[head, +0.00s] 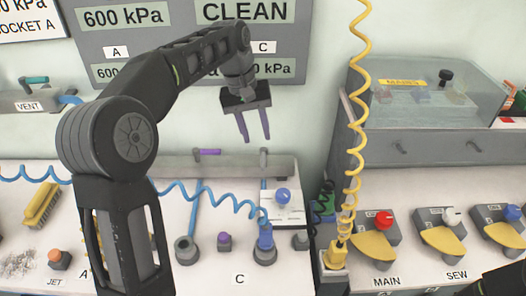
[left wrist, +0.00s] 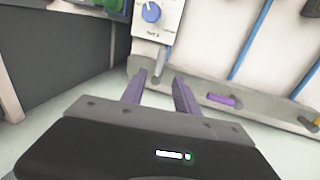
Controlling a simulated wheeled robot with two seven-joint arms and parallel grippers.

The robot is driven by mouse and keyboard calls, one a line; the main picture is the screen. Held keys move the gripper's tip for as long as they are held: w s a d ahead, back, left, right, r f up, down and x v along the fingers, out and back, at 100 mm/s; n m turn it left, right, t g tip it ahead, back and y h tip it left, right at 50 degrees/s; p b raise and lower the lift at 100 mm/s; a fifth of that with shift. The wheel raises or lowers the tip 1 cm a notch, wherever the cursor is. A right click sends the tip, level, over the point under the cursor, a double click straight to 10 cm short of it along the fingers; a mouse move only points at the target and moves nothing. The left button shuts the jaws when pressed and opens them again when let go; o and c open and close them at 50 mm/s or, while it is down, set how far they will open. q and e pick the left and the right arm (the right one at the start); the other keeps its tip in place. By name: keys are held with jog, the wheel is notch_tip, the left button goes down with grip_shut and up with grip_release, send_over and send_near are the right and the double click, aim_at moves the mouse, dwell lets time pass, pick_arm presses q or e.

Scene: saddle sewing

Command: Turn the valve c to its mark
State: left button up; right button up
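My left gripper (head: 255,139) is open and empty, its two purple fingers pointing down in front of the wall, above the valve rail (head: 180,165). A lever valve (head: 263,158) with a narrow upright handle stands at the rail's right part. No letter is readable on it, but it is the valve nearest the C markings. In the left wrist view this lever (left wrist: 160,62) shows between the fingers (left wrist: 160,88), apparently beyond them and not held. A purple lever (head: 207,152) lies crosswise further left on the rail; it also shows in the left wrist view (left wrist: 221,99).
Blue coiled hose (head: 215,197) crosses the bench to a blue connector (head: 265,238). A yellow coiled hose (head: 352,180) hangs further right. A gauge board (head: 150,50) is behind my left arm.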

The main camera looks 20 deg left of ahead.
aim_at(263, 158)
pick_arm(q)
jog(key=shift+w+d+f, duration=0.15)
jog(key=shift+d+f, duration=0.05)
jog(key=shift+f, duration=1.1)
jog(key=shift+w+d+f, duration=0.1)
jog(key=shift+d+f, duration=0.15)
jog(key=shift+f, duration=1.05)
jog(key=shift+w+d+f, duration=0.15)
jog(key=shift+d+f, duration=0.05)
jog(key=shift+f, duration=1.1)
jog(key=shift+c, duration=0.3)
grip_shut()
